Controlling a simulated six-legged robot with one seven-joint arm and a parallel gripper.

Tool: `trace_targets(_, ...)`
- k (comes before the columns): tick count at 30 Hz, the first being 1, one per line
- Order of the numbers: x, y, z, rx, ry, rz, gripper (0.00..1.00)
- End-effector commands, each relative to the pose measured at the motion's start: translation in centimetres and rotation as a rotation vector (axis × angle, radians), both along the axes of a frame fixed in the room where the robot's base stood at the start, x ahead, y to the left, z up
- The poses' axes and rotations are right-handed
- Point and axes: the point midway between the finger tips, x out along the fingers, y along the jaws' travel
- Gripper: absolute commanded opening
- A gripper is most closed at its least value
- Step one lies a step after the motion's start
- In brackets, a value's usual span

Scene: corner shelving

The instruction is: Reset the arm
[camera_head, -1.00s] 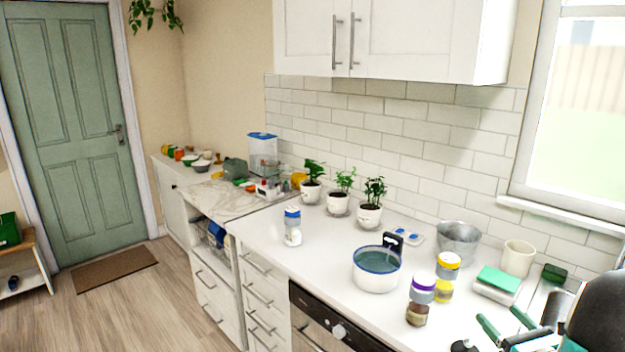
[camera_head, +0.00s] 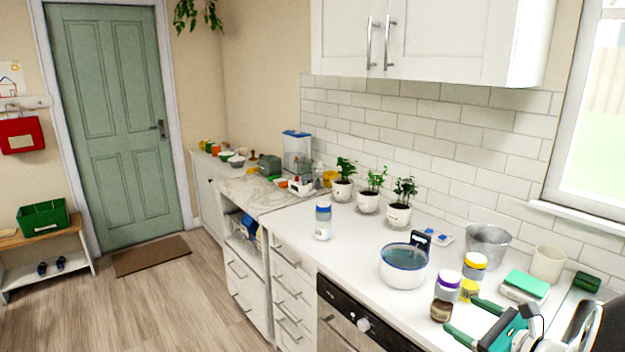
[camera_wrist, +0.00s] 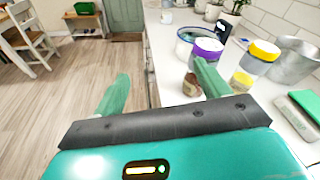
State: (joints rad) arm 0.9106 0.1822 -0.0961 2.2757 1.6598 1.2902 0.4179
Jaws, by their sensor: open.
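My gripper (camera_head: 465,318) is at the lower right of the head view, low over the front of the white counter. Its two green fingers are spread apart with nothing between them. In the wrist view my gripper (camera_wrist: 160,88) also shows open, with floor and the counter's edge beyond. A jar with a purple lid (camera_head: 447,290) stands close beyond the fingers. In the wrist view the purple-lidded jar (camera_wrist: 208,48) is partly hidden behind the right finger. A jar with a yellow lid (camera_head: 474,265) stands just behind it.
A white pot with a blue rim (camera_head: 403,277), a metal bucket (camera_head: 488,245), a cream mug (camera_head: 548,263) and a green-topped stack (camera_head: 525,285) stand on the counter (camera_head: 340,262). Potted plants line the wall. Wall cabinets (camera_head: 430,45) hang above.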

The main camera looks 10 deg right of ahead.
Motion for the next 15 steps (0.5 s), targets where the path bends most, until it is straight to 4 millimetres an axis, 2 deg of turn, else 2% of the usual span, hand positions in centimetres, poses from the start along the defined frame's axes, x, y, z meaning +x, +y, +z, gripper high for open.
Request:
trace_targets(1,0.4,2.8,0.6,-0.062,0.016,0.082,0.75)
trace_targets(4,0.2,8.9,1.2,-0.232,0.055,0.285,0.75)
trace_targets(6,-0.6,13.5,1.4,-0.386,0.079,0.45,0.75)
trace_targets(9,-2.8,18.8,1.4,-0.62,0.095,0.677,0.75)
trace_targets(12,-5.4,22.6,1.2,-0.872,0.088,0.889,0.75)
trace_targets(15,-8.0,25.0,1.2,-1.139,0.059,1.08,0.75)
